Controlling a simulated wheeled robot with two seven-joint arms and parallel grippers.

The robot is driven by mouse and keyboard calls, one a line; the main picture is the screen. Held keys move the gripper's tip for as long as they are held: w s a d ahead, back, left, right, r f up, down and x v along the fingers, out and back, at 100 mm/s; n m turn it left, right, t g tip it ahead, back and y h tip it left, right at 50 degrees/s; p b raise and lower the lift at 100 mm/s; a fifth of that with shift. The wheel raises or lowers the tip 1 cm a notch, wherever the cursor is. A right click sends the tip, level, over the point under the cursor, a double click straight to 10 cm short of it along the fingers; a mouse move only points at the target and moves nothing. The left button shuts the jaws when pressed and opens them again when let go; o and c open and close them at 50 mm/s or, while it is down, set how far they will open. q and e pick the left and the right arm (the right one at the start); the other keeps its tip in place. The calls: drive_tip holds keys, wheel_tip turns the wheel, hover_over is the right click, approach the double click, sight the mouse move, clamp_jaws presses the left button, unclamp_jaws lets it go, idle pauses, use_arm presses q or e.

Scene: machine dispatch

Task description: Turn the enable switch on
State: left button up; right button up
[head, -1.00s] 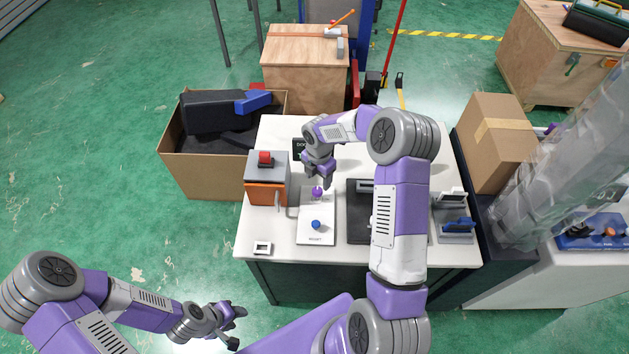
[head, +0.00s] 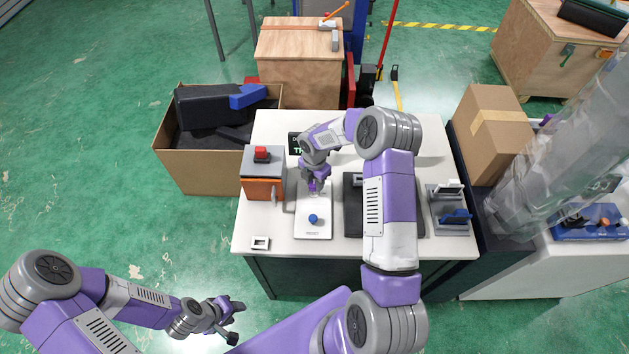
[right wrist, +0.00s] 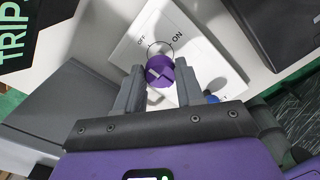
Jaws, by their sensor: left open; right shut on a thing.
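The enable switch is a purple round knob (right wrist: 160,72) on a white panel (head: 313,228), with OFF and ON printed around it in the right wrist view. A light mark shows on the knob's face; which label it points to is hard to tell. My right gripper (right wrist: 160,86) is shut on the knob, one finger on each side. In the head view the right gripper (head: 314,188) largely covers the knob at the panel's far end. My left gripper (head: 237,321) is open and empty, off the table's front left.
A blue button (head: 313,219) sits nearer on the same panel. A grey and orange box with a red button (head: 262,154) stands left of it. A dark display (right wrist: 18,38) reads TRIP in green. A black plate (head: 353,220) lies to the right.

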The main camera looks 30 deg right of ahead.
drive_tip(key=shift+c, duration=0.7)
drive_tip(key=shift+m, duration=0.3)
drive_tip(key=m+b, duration=0.2)
drive_tip(key=m, duration=0.1)
drive_tip(key=shift+f, duration=0.1)
drive_tip(key=m+b, duration=0.3)
drive_tip(key=m, duration=0.2)
drive_tip(key=m+b, duration=0.1)
drive_tip(key=m, duration=0.3)
drive_tip(key=shift+s+a+m, duration=0.1)
drive_tip(key=shift+m, duration=0.3)
drive_tip(key=shift+m+b, duration=0.8)
drive_tip(key=shift+m, duration=1.5)
drive_tip(key=o, duration=1)
